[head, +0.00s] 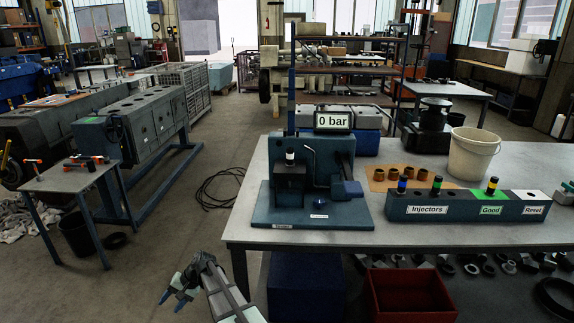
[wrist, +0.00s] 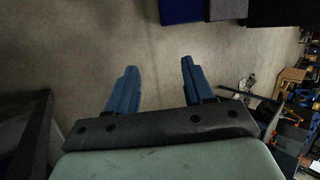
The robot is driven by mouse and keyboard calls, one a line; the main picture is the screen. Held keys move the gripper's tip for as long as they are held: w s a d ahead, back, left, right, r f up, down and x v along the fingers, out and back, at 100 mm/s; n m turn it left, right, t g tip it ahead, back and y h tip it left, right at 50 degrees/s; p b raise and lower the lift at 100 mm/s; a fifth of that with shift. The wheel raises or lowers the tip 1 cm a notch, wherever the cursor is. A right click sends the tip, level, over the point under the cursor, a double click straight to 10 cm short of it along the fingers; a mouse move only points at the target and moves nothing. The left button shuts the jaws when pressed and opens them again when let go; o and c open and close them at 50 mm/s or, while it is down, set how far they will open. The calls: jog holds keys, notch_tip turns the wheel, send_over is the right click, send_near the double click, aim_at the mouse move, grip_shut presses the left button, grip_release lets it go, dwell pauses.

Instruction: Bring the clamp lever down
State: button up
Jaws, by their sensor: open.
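The blue tester (head: 335,215) stands on the left part of the bench, with a "0 bar" display on top. A tall blue bar (head: 291,88) rises upright at its left side and looks like the clamp lever. Below it, an injector with a white band (head: 290,158) sits in a dark block. My gripper (head: 172,293) is off the bench's front left, lower than the bench top and well apart from the tester. In the wrist view my gripper (wrist: 158,72) has its two blue fingers spread, with only floor between them.
An injector rack (head: 465,208) with labels "Injectors", "Good" and "Reset" stands right of the tester. A white bucket (head: 473,153) is behind it. A red bin (head: 412,296) sits below the bench. A small tool table (head: 72,180) stands at left, with open floor between.

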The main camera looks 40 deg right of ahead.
jog(key=w+d+r+t+y, duration=0.1)
jog(key=w+d+r, duration=0.1)
jog(key=w+r, duration=0.4)
jog(key=w+d+r+t, duration=0.2)
jog(key=w+d+r, duration=0.1)
jog(key=r, duration=0.6)
jog(key=w+d+r+t+y, duration=0.15)
jog(key=d+r, duration=0.25)
jog(key=r, duration=0.8)
jog(key=w+d+r+t+y, duration=0.1)
jog(key=w+d+r+t, duration=0.3)
jog(key=r, duration=0.8)
jog(key=w+d+r+g+y, duration=0.1)
jog(key=d+r, duration=0.4)
jog(key=r, duration=0.7)
jog(key=s+d+r+n+t, duration=0.1)
jog(key=s+d+r+n, duration=0.45)
jog(key=d, duration=1.15)
jog(key=s+d+r+n, duration=0.5)
jog(key=s+d, duration=0.2)
jog(key=d, duration=1)
jog(key=s+d+r+n+t, duration=0.1)
jog(key=s+d+r+n, duration=0.45)
jog(key=d, duration=1.15)
jog(key=w+a+m, duration=0.1)
jog(key=w+a, duration=0.7)
jog(key=a, duration=0.2)
jog(key=shift+w+a+y, duration=0.15)
jog(key=shift+w+y, duration=0.2)
